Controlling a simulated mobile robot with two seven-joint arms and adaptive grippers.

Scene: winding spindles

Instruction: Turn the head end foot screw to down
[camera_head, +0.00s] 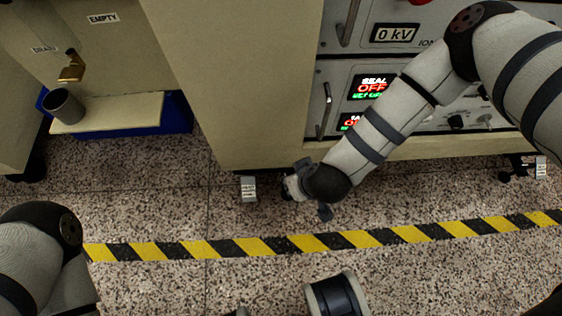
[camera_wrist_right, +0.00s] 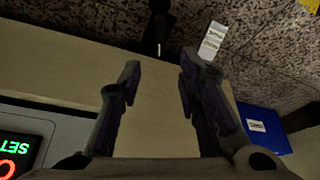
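My right gripper (camera_head: 312,190) is low at the bottom edge of the instrument cabinet, just right of a small labelled grey block (camera_head: 248,188) on the floor. In the right wrist view the gripper (camera_wrist_right: 158,78) is open, with nothing between its fingers. A dark part with a thin pale stem (camera_wrist_right: 160,22), probably the foot screw, shows beyond the fingertips under the cabinet edge, apart from them. The labelled block (camera_wrist_right: 212,40) stands beside it. In the head view the gripper largely covers that spot. I cannot read the labels.
The cabinet (camera_head: 245,85) rises directly behind the gripper. Another labelled block (camera_head: 541,167) and a dark foot (camera_head: 507,174) are at its right end. A blue bin (camera_head: 180,115) lies left. Yellow-black tape (camera_head: 300,243) crosses the open speckled floor.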

